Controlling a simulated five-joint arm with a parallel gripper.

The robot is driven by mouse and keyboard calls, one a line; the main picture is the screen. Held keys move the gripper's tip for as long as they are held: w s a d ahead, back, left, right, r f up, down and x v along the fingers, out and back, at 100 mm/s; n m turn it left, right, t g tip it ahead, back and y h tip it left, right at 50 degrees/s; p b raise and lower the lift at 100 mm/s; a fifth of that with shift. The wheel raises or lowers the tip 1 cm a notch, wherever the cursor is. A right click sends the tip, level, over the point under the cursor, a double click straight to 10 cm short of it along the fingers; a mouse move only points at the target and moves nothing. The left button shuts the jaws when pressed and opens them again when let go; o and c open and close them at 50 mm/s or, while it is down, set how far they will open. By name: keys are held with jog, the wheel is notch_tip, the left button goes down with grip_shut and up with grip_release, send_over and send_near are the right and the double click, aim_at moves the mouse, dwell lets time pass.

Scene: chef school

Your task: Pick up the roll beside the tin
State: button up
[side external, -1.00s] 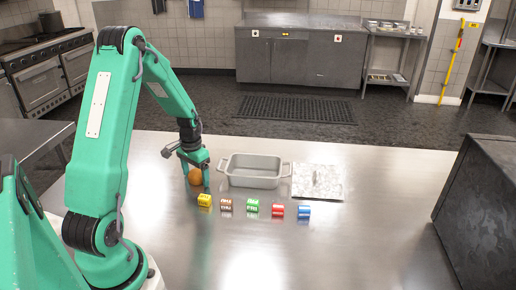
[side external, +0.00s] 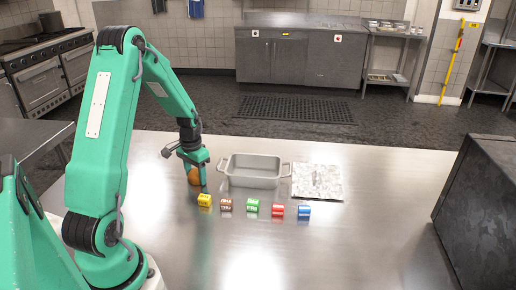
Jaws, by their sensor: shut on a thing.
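The roll (side external: 194,177) is a small round orange-brown thing on the steel table, left of the tin. The tin (side external: 252,181) is a grey rectangular pan with a handle at each end. My gripper (side external: 197,181) points down at the roll and is shut on it, with one finger partly covering it. The roll is low, at or just above the table top; I cannot tell whether it touches.
A pale patterned board (side external: 317,181) lies right of the tin. A dark box (side external: 490,205) stands at the right edge.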

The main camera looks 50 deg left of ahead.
aim_at(197, 172)
jog(key=shift+r, duration=0.75)
jog(key=r, duration=0.1)
jog(key=d+r, duration=0.1)
jog(key=r, duration=0.1)
jog(key=shift+w+r, duration=0.1)
jog(key=shift+w, duration=0.05)
jog(key=w+d+r, duration=0.1)
jog(key=d+r, duration=0.5)
jog(key=d, duration=0.4)
jog(key=shift+w+d, duration=0.25)
jog(key=shift+r, duration=0.1)
